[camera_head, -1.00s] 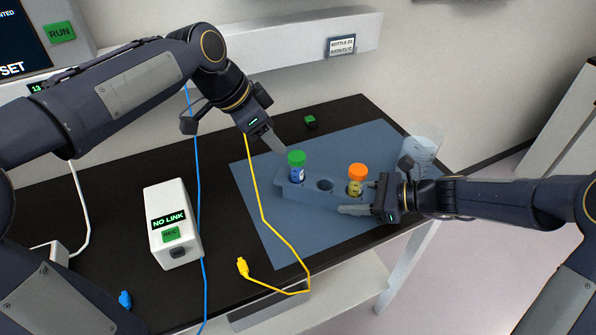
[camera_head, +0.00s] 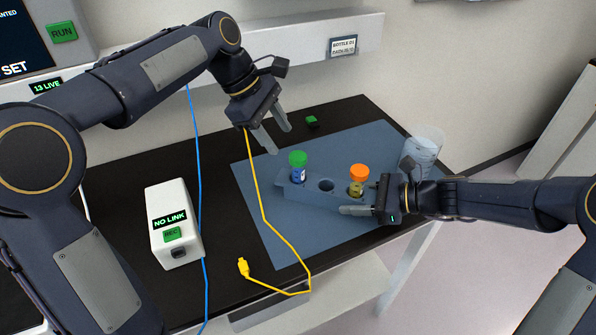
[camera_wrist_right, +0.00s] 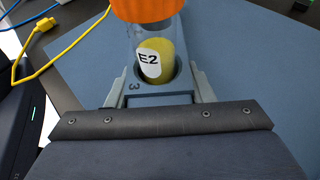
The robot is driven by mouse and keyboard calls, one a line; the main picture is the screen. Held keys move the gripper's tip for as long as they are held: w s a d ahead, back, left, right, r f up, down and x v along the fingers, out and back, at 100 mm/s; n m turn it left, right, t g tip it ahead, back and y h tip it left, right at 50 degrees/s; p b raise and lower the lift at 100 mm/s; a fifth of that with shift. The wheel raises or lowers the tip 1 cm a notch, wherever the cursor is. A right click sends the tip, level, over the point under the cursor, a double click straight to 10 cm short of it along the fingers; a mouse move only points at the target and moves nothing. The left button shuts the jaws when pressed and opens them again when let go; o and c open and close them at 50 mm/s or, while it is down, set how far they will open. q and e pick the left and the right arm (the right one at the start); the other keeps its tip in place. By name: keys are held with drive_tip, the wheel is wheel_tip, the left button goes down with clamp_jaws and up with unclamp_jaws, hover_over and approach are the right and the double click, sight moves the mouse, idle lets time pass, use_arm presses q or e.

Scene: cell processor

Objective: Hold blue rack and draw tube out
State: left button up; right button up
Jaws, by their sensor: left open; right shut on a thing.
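The blue rack (camera_head: 313,193) sits on a blue mat on the table, with a row of holes along its top. A green-capped tube (camera_head: 298,166) stands in its left hole, the middle hole is empty, and an orange-capped tube (camera_head: 358,180) stands in its right hole. In the right wrist view the orange-capped tube (camera_wrist_right: 158,58) carries an "E2" label, at the hole marked 3. My right gripper (camera_head: 364,197) is shut on the rack's right end, a finger on each side. My left gripper (camera_head: 280,139) is open and empty, above and left of the green-capped tube.
The blue mat (camera_head: 292,240) has bare room in front of the rack. A clear beaker (camera_head: 425,150) stands behind my right gripper. A small green block (camera_head: 312,121) lies behind the rack. A yellow cable (camera_head: 262,200) and a white NO LINK box (camera_head: 172,220) are on the left.

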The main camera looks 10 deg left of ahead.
sight(291, 156)
use_arm(q)
drive_tip(key=shift+w+d+f+n, duration=0.1)
drive_tip(key=shift+d+f+n, duration=0.55)
drive_tip(key=shift+f, duration=0.75)
drive_tip(key=shift+w+d+f+n, duration=0.15)
drive_tip(key=shift+d+f+n, duration=0.55)
drive_tip(key=shift+f, duration=0.7)
drive_tip(key=shift+w+d+f+n, duration=0.1)
drive_tip(key=shift+d+f+n, duration=0.55)
drive_tip(key=shift+f, duration=0.75)
drive_tip(key=shift+c, duration=0.5)
clamp_jaws()
